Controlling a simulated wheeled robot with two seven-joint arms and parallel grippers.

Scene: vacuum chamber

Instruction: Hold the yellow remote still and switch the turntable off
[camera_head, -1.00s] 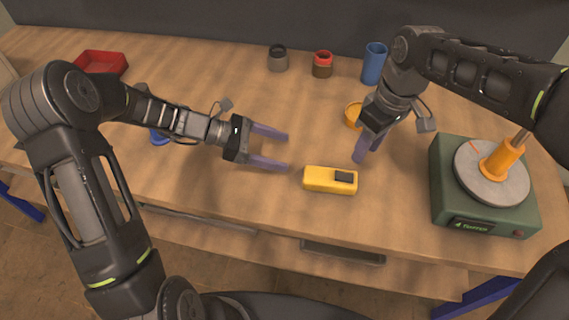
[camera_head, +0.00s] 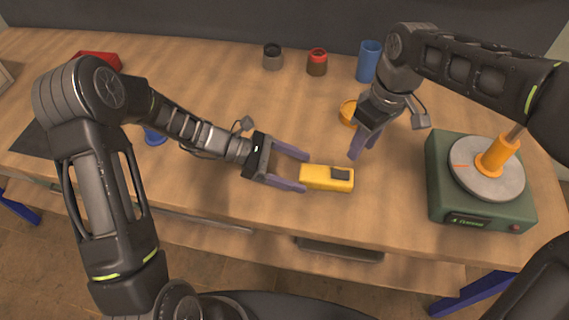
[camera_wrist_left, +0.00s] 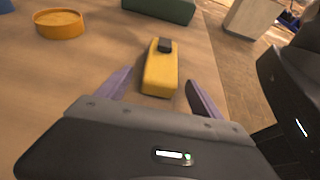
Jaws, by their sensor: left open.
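The yellow remote (camera_head: 318,177) lies flat on the wooden table, with a dark button block near its right end. It also shows in the left wrist view (camera_wrist_left: 158,76). My left gripper (camera_head: 305,171) is open, its two purple fingers on either side of the remote's left end. The left wrist view shows the remote between and ahead of the fingers, not clamped. The green turntable (camera_head: 478,206) stands at right with a grey disc, an orange spindle piece and a small red button on its front. My right gripper (camera_head: 357,146) points down above the table beyond the remote; its finger gap is unclear.
An orange round dish (camera_head: 347,112) sits behind my right gripper. A blue cup (camera_head: 369,62), a red-and-brown jar (camera_head: 317,62) and a grey jar (camera_head: 272,57) stand at the back. A red tray (camera_head: 98,62) is at far left. The table front is clear.

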